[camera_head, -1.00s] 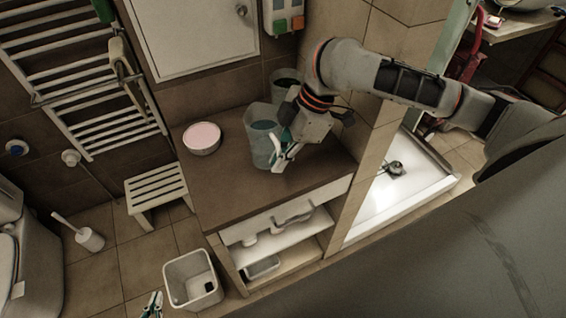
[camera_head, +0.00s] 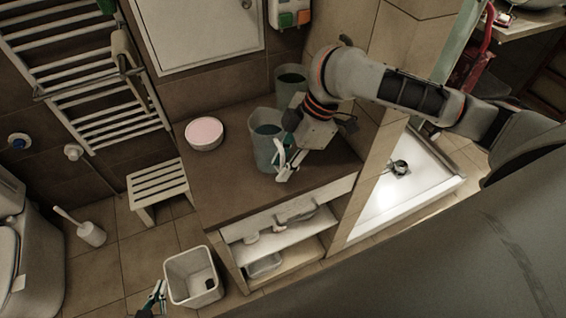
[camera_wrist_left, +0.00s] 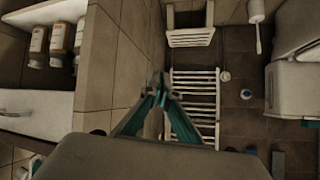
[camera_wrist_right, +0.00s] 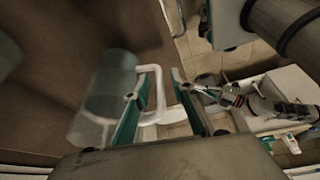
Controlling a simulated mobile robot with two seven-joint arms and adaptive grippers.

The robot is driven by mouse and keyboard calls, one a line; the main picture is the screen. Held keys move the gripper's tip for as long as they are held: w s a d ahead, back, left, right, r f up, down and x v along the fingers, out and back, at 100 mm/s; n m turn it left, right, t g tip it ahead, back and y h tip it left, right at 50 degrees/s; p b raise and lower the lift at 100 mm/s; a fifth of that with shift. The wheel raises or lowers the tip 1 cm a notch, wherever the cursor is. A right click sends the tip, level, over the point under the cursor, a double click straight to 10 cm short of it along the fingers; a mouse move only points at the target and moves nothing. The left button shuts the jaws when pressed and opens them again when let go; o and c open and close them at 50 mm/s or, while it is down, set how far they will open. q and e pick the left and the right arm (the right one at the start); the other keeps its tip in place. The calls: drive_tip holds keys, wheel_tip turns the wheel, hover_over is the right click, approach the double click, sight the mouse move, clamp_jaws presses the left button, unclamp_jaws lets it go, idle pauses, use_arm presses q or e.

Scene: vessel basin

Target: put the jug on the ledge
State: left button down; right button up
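The translucent grey-blue jug (camera_head: 263,147) stands upright on the brown counter top (camera_head: 225,190), apparently the ledge. It also shows in the right wrist view (camera_wrist_right: 106,92), with its white handle (camera_wrist_right: 158,88) toward me. My right gripper (camera_head: 283,162) is at the handle. In the right wrist view, the fingers of the right gripper (camera_wrist_right: 162,76) are spread, with the handle's bar between them and a gap on the far finger's side. My left gripper (camera_head: 158,292) is low beside the white bin, empty; its fingertips are nearly together in the left wrist view (camera_wrist_left: 160,85).
A second grey container (camera_head: 288,82) stands behind the jug, near the wall. A pink-topped bowl (camera_head: 204,133) is to its left. Below are shelves (camera_head: 285,235), a white bin (camera_head: 193,276) and a slatted stool (camera_head: 157,187). A tiled partition (camera_head: 372,145) bounds the counter on the right.

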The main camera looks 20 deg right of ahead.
drive_tip(key=p+v, duration=0.1)
drive_tip(key=v, duration=0.6)
drive_tip(key=shift+r, duration=0.2)
drive_tip(key=shift+d, duration=0.1)
drive_tip(key=shift+s, duration=0.1)
